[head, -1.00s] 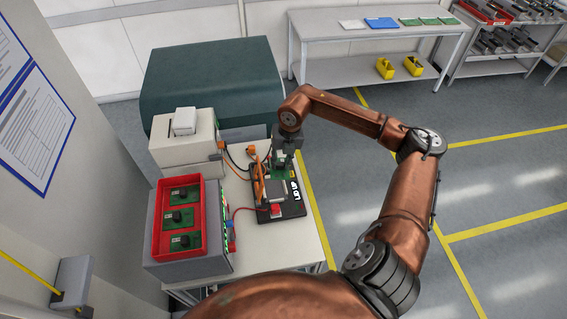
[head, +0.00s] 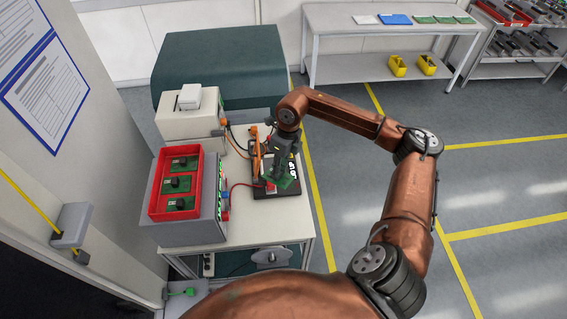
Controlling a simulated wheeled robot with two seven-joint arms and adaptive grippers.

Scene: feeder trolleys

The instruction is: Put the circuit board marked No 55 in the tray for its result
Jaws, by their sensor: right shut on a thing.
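A green circuit board (head: 291,186) is in my right gripper (head: 276,179), which is shut on it just above the black test fixture (head: 262,191). The board is tilted, and no number can be read on it. The arm hides part of the fixture. A red tray (head: 151,208) with three green boards carrying dark parts sits on the grey box at the left of the bench. I cannot read their markings or any tray label. My left gripper is not in view.
A cream box (head: 187,123) and a dark green machine (head: 222,62) stand behind the fixture. Cables run over the bench (head: 232,238). A far table (head: 345,23) holds flat white, blue and green items, with yellow bins (head: 398,66) below. The floor at right is clear.

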